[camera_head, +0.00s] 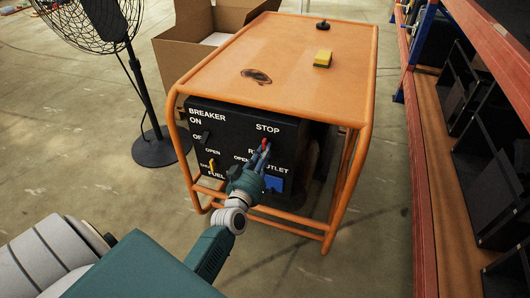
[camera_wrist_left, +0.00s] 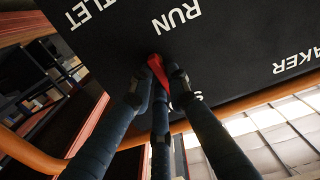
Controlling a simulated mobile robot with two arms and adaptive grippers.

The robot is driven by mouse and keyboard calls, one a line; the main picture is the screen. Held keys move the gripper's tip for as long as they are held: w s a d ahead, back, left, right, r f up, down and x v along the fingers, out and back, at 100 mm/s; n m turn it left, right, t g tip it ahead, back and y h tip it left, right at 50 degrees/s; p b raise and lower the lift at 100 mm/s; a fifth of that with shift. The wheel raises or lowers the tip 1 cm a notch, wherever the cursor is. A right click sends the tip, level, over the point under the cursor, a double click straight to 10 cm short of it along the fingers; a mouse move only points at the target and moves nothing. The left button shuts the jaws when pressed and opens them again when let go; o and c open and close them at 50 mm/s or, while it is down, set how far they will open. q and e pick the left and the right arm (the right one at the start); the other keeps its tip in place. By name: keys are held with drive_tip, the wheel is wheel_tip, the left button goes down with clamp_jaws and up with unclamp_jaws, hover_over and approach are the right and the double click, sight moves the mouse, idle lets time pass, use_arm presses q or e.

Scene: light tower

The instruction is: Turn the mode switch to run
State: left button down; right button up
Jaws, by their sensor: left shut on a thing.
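The mode switch is a small red handle (camera_head: 265,143) on the black front panel (camera_head: 232,125) of an orange-framed generator. It sits between the STOP label above and the partly covered RUN label below. My left gripper (camera_head: 262,157) reaches up to it from below and is shut on it. In the left wrist view the panel is upside down, and the red handle (camera_wrist_left: 158,70) lies between the fingertips of my left gripper (camera_wrist_left: 159,82), with RUN near its far end and STOP mostly hidden behind the fingers. The fingers partly cover the handle, so its exact angle is unclear. My right gripper is not visible.
The panel also holds a breaker lever (camera_head: 206,137), a yellow fuel lever (camera_head: 212,166) and a blue outlet (camera_head: 274,183). An orange tube frame (camera_head: 345,190) surrounds the generator. A fan (camera_head: 150,100) stands left, shelving (camera_head: 425,150) right.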

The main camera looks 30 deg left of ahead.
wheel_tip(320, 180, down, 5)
drive_tip(key=p, duration=0.1)
use_arm(q)
drive_tip(key=shift+s+a+f+n+b, duration=0.1)
drive_tip(key=shift+a+f+n+b, duration=0.2)
drive_tip(key=shift+n, duration=2.55)
drive_tip(key=shift+s+a+f+n+b, duration=0.15)
drive_tip(key=shift+a+n+b, duration=0.15)
drive_tip(key=shift+n, duration=2.5)
drive_tip(key=shift+s+a+f+n+b, duration=0.1)
drive_tip(key=shift+a+f+n+b, duration=0.25)
drive_tip(key=shift+n, duration=2.5)
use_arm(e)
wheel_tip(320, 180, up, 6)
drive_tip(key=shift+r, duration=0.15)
use_arm(q)
drive_tip(key=shift+r, duration=0.1)
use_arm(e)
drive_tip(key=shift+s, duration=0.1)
use_arm(q)
drive_tip(key=c, duration=1.7)
unclamp_jaws()
drive_tip(key=shift+o, duration=0.2)
